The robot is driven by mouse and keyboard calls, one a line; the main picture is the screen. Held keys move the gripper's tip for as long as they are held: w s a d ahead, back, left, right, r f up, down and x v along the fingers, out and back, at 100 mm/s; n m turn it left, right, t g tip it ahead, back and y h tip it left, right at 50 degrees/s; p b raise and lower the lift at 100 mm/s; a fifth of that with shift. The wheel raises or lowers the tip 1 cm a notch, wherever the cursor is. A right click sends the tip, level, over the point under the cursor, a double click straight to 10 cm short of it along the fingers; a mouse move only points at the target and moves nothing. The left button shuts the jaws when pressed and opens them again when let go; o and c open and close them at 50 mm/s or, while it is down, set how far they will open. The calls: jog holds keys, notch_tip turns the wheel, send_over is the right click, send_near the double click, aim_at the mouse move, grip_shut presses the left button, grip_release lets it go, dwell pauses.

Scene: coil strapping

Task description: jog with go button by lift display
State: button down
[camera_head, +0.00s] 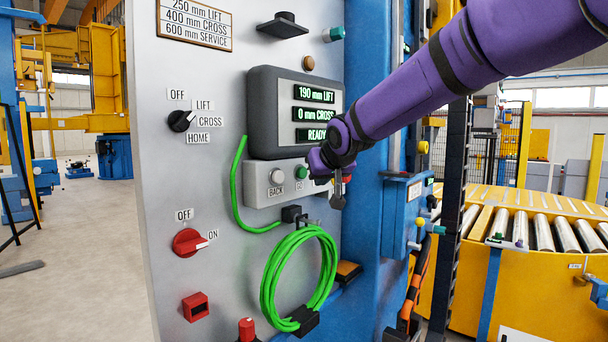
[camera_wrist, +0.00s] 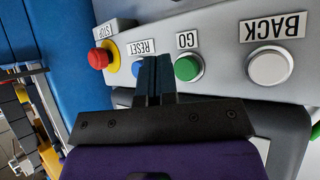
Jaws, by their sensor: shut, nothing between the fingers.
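The green GO button (camera_head: 301,172) sits on the grey button box below the display (camera_head: 317,114). The display reads 190 mm LIFT, 0 mm CROSS, READY. In the wrist view, the GO button (camera_wrist: 188,68) shows upside down, beside my gripper (camera_wrist: 155,66). My gripper is shut and empty, its fingers in front of the blue RESET button (camera_wrist: 135,69), mostly hiding it. I cannot tell whether they touch it. In the head view my gripper (camera_head: 323,180) is just right of GO. The black selector (camera_head: 181,121) points toward LIFT.
The white BACK button (camera_wrist: 268,68) and red STOP button (camera_wrist: 99,58) flank GO and RESET. A plate (camera_head: 195,22) lists 250 mm LIFT, 400 mm CROSS, 600 mm SERVICE. The red switch (camera_head: 187,242) points to ON. A green cable coil (camera_head: 267,285) hangs below the box.

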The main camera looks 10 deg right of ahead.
jog(key=shift+w+a, duration=0.45)
jog(key=shift+w, duration=0.15)
dwell(1.7)
jog(key=shift+w+a, duration=0.25)
jog(key=shift+w, duration=0.05)
jog(key=shift+w+a, duration=0.3)
jog(key=shift+w, duration=0.1)
dwell(0.9)
jog(key=shift+s+d, duration=0.1)
jog(key=shift+s, duration=0.05)
dwell(0.4)
jog(key=shift+s+d, duration=0.4)
jog(key=shift+s, duration=0.2)
jog(key=shift+s+d, duration=0.75)
jog(key=shift+s, duration=0.25)
jog(key=shift+s+d, duration=0.75)
jog(key=shift+s, duration=0.25)
